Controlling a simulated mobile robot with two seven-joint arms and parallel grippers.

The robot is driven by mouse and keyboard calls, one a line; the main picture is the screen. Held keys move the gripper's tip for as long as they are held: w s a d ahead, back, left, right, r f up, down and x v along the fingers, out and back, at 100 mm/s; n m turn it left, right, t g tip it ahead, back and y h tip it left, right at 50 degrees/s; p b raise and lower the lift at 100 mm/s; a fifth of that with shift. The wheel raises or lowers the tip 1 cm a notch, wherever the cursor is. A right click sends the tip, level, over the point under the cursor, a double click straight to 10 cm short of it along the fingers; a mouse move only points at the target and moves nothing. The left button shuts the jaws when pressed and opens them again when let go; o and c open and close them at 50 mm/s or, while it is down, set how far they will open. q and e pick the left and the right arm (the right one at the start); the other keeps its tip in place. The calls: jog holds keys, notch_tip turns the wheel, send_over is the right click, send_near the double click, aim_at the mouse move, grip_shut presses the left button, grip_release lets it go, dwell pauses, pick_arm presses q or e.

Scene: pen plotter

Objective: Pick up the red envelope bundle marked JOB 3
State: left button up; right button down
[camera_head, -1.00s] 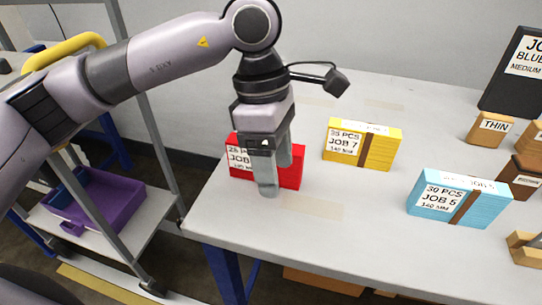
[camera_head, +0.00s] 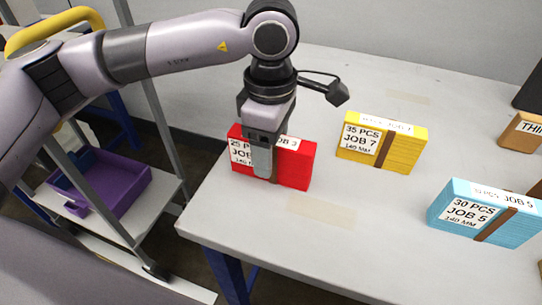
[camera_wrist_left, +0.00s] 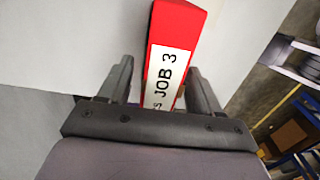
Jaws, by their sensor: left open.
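The red envelope bundle marked JOB 3 (camera_head: 298,166) stands at the left end of the table, with a white label and a dark band. My left gripper (camera_head: 262,168) points down over it, open, one finger in front of the bundle's front face and hiding part of the label. In the left wrist view the red bundle (camera_wrist_left: 180,22) reaches in between the two open fingers of my left gripper (camera_wrist_left: 160,82), its JOB 3 top label facing the camera. Whether either finger touches it, I cannot tell. My right gripper is not in view.
A yellow JOB 7 bundle (camera_head: 405,148) stands to the right of the red one. A blue JOB 5 bundle (camera_head: 468,213) stands farther right. The grey table (camera_head: 350,255) is clear in front. A trolley with a purple bin (camera_head: 118,190) stands left of the table.

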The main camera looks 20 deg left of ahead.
pick_arm(q)
jog(key=shift+f, duration=0.15)
jog(key=c, duration=1.1)
